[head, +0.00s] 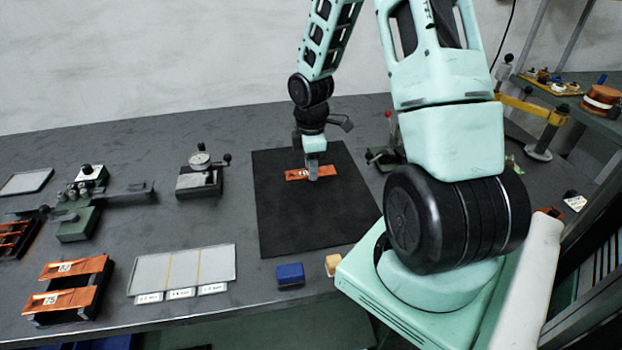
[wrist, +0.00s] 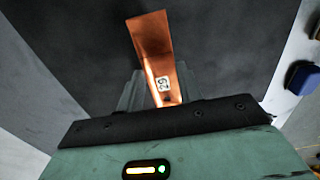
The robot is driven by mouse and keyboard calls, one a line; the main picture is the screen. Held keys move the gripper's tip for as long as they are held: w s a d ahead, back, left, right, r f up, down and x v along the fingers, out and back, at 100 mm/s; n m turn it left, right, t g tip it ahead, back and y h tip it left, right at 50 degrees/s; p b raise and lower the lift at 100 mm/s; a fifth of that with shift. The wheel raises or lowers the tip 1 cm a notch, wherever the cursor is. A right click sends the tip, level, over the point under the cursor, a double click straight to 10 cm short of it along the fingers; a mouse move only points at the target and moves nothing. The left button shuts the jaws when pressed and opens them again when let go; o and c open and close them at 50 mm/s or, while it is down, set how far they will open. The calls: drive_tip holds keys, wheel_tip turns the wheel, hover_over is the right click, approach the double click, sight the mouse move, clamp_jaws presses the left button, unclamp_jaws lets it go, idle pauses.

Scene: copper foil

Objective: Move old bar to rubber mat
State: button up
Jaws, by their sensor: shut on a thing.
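The old bar is a copper strip (head: 296,174) with a small printed label. In the head view it lies at or just above the black rubber mat (head: 285,225), towards the mat's far half. My gripper (head: 312,177) points down and is shut on the bar near its middle. In the wrist view the copper bar (wrist: 152,38) extends away from between the fingers of my gripper (wrist: 155,92), with the label near the fingers. The dark mat (wrist: 225,40) fills the area behind it. I cannot tell whether the bar touches the mat.
A rack with copper bars (head: 70,285) stands at the front left, beside a grey tray (head: 185,270) with three labels. A blue block (head: 290,274) and a tan block (head: 333,265) sit before the mat. A dial gauge (head: 200,175) stands left of it. Most of the mat is clear.

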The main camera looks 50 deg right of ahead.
sight(311, 186)
drive_tip(key=shift+f, duration=2.05)
drive_tip(key=shift+f, duration=0.1)
drive_tip(key=o, duration=1.1)
